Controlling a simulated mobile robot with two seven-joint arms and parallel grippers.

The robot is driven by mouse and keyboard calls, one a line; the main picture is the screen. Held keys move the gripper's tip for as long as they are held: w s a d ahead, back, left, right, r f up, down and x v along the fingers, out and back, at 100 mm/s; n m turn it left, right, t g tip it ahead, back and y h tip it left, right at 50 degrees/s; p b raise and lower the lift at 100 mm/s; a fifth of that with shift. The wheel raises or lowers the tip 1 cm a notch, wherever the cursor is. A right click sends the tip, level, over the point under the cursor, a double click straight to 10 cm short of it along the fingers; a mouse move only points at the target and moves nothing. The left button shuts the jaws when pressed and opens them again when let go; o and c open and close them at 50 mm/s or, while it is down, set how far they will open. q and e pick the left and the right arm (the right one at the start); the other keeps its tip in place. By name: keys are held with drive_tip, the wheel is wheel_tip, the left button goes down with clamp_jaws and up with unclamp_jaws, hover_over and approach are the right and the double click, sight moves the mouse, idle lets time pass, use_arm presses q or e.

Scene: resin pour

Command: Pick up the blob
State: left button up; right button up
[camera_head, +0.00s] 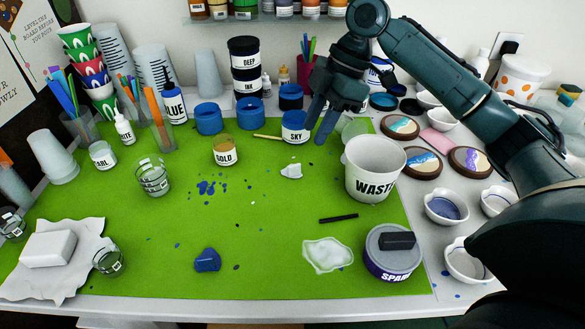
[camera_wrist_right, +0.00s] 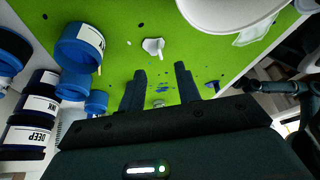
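A small off-white blob (camera_head: 291,171) lies on the green mat (camera_head: 260,225), in front of the SKY jar. It also shows in the right wrist view (camera_wrist_right: 153,46), beyond my fingertips. A dark blue blob (camera_head: 207,261) lies near the mat's front edge, and a flat whitish translucent patch (camera_head: 328,255) lies at front right. My right gripper (camera_head: 321,122) points down beside the SKY jar (camera_head: 295,128), behind and right of the off-white blob. In the right wrist view its fingers (camera_wrist_right: 160,80) are apart with nothing between them. My left gripper is not in view.
The WASTE cup (camera_head: 374,170) stands close at the right of the off-white blob. The GOLD jar (camera_head: 225,152) stands to its left, and a black stick (camera_head: 338,218) lies in front. Blue spots (camera_head: 206,188) mark the mat. The front middle of the mat is mostly clear.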

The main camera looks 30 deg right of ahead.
sight(295, 165)
drive_tip(key=x, duration=0.8)
drive_tip(key=shift+a+f, duration=0.1)
drive_tip(key=shift+a, duration=0.4)
drive_tip(key=shift+c, duration=0.4)
clamp_jaws()
